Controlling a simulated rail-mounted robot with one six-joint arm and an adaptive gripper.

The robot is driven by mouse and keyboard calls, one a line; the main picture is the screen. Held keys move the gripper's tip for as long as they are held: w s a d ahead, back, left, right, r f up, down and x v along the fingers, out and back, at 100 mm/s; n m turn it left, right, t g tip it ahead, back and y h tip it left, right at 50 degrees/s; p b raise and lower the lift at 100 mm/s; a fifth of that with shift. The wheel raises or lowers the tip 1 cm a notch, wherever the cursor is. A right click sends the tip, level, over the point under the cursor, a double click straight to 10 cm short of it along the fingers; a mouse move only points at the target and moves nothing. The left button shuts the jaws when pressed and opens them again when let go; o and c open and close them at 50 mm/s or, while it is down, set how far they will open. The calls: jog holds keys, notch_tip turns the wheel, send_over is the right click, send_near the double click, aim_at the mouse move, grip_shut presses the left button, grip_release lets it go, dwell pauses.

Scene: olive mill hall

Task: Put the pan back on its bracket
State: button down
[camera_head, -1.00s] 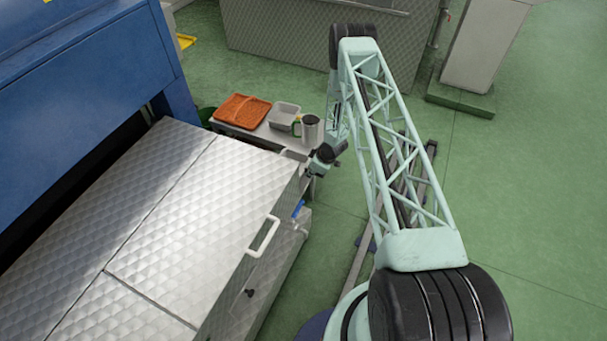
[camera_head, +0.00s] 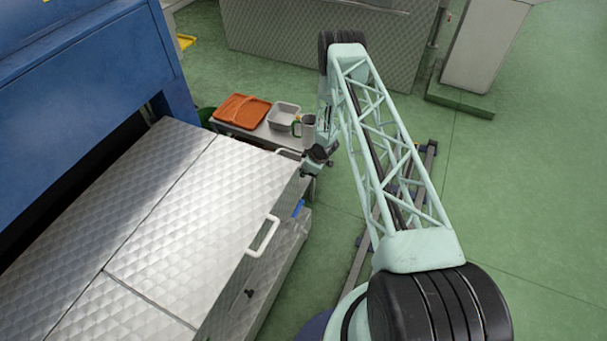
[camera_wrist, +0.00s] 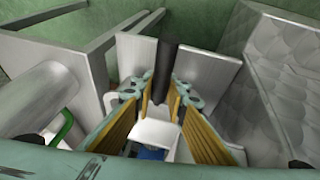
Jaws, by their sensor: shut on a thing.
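My gripper (camera_head: 317,157) is at the near right corner of the bench, beside the end of the quilted steel machine. In the wrist view my gripper (camera_wrist: 167,95) has its yellow-lined fingers closed around a dark bar, which looks like a handle. Light grey plates (camera_wrist: 208,72) show on both sides of this bar and may be the pan, but my fingers hide how they join. A small white piece and a blue patch show between the fingers, lower down. I cannot make out the pan in the head view, nor identify its bracket for certain.
The bench (camera_head: 262,133) carries an orange tray (camera_head: 242,110), a grey tub (camera_head: 284,115) and a metal jug (camera_head: 308,129) with a green handle. The jug (camera_wrist: 40,100) is close to my gripper's left. The steel machine (camera_head: 190,220) has a white handle (camera_head: 263,236). Green floor is open at right.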

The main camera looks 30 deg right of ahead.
jog(key=shift+w+f+b, duration=0.1)
jog(key=shift+f+b, duration=0.2)
jog(key=shift+f, duration=0.35)
jog(key=c, duration=2.6)
grip_release()
jog(key=shift+o, duration=0.2)
jog(key=shift+f, duration=0.1)
jog(key=shift+p, duration=0.3)
jog(key=p+v, duration=0.1)
jog(key=v, duration=1.2)
jog(key=shift+r+p, duration=0.3)
jog(key=shift+p, duration=0.05)
jog(key=shift+r, duration=0.1)
